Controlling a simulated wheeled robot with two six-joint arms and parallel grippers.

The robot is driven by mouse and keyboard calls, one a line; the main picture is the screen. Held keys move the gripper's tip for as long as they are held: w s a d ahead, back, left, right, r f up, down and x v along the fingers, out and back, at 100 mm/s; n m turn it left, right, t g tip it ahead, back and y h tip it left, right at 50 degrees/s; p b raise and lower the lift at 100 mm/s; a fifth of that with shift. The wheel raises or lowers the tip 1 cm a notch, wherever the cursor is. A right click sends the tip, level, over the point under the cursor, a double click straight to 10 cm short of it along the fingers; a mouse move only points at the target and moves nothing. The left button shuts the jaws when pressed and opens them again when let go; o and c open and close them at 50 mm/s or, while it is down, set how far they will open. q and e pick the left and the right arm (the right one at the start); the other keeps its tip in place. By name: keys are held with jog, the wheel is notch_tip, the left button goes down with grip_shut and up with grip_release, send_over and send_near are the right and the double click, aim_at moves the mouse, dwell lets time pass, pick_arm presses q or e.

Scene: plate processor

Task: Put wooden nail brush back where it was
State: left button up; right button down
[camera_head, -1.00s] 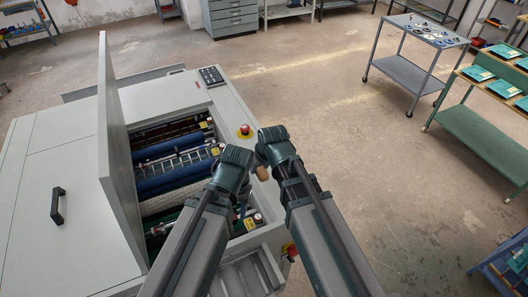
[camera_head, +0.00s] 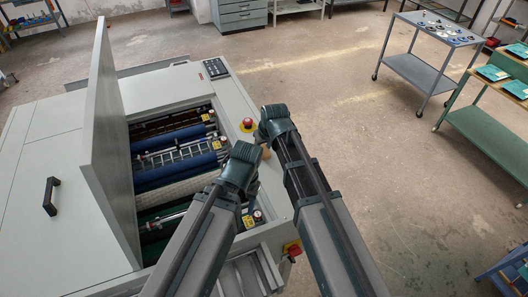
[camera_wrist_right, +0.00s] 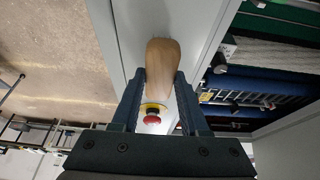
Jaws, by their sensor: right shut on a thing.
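The wooden nail brush (camera_wrist_right: 165,62) is held between the fingers of my right gripper (camera_wrist_right: 160,88), shown in the right wrist view. In the head view a small part of the brush (camera_head: 266,153) shows below my right wrist. My right gripper (camera_head: 268,140) is over the right rim of the plate processor (camera_head: 228,98), close to the red emergency button. My left gripper (camera_head: 240,163) is over the processor's open bay, beside the right one; its fingers are hidden.
The processor's lid (camera_head: 104,150) stands open on the left, with blue rollers (camera_head: 170,165) exposed. The red button (camera_head: 248,123) is also in the wrist view (camera_wrist_right: 152,118). A grey cart (camera_head: 420,65) and a green bench (camera_head: 485,135) stand right. The floor between is clear.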

pick_arm(q)
jog(key=shift+s+f, duration=0.1)
jog(key=shift+f, duration=0.15)
pick_arm(e)
jog(key=shift+s+f, duration=0.1)
jog(key=shift+f, duration=0.1)
pick_arm(q)
jog(key=shift+r, duration=0.1)
jog(key=shift+f, duration=0.2)
pick_arm(e)
jog(key=shift+f, duration=0.15)
jog(key=shift+c, duration=2.1)
grip_release()
pick_arm(q)
jog(key=shift+r, duration=0.15)
